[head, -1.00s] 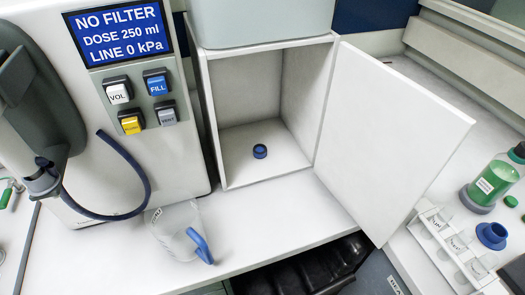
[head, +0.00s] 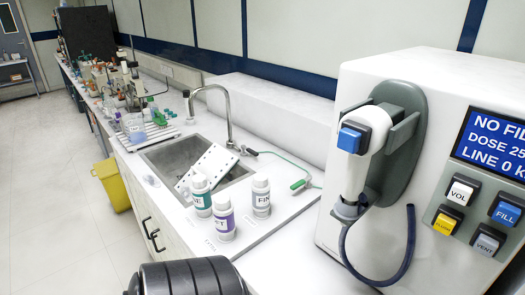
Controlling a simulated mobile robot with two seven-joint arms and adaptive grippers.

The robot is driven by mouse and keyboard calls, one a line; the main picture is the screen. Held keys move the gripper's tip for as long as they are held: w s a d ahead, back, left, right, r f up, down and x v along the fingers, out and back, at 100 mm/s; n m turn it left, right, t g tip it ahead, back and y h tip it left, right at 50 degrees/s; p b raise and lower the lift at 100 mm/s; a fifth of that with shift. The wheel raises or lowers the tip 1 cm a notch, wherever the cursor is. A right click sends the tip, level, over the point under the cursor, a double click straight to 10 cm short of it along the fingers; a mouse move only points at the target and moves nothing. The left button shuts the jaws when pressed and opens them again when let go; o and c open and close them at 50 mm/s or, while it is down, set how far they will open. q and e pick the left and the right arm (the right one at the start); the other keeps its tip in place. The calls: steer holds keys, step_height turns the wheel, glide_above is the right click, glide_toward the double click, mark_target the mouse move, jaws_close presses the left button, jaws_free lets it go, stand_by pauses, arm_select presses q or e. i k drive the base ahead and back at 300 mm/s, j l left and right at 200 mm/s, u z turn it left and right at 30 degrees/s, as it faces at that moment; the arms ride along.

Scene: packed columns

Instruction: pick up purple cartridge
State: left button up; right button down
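Neither gripper is in view.
A steel sink (head: 180,155) with a tilted white perforated board (head: 212,165) lies behind the bottles. The dispenser machine (head: 350,95) with its blue hose (head: 408,240) stands at right. A green-ended tube (head: 298,184) lies on the counter. A yellow bin (head: 110,187) stands on the floor.

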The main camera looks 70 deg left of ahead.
mark_target(223, 208)
steer(key=u, duration=0.4)
steer(key=k+j+u, duration=0.1)
steer(key=u, duration=0.35)
steer(key=j+u, duration=0.1)
steer(key=u, duration=0.3)
steer(key=j+u, duration=0.1)
steer(key=u, duration=0.35)
steer(key=j+u, duration=0.1)
steer(key=u, duration=0.3)
steer(key=j+z, duration=0.15)
steer(key=z, duration=0.2)
steer(key=j+z, duration=0.1)
steer(key=z, duration=0.25)
steer(key=j+z, duration=0.15)
steer(key=z, duration=0.2)
steer(key=i+j, duration=0.05)
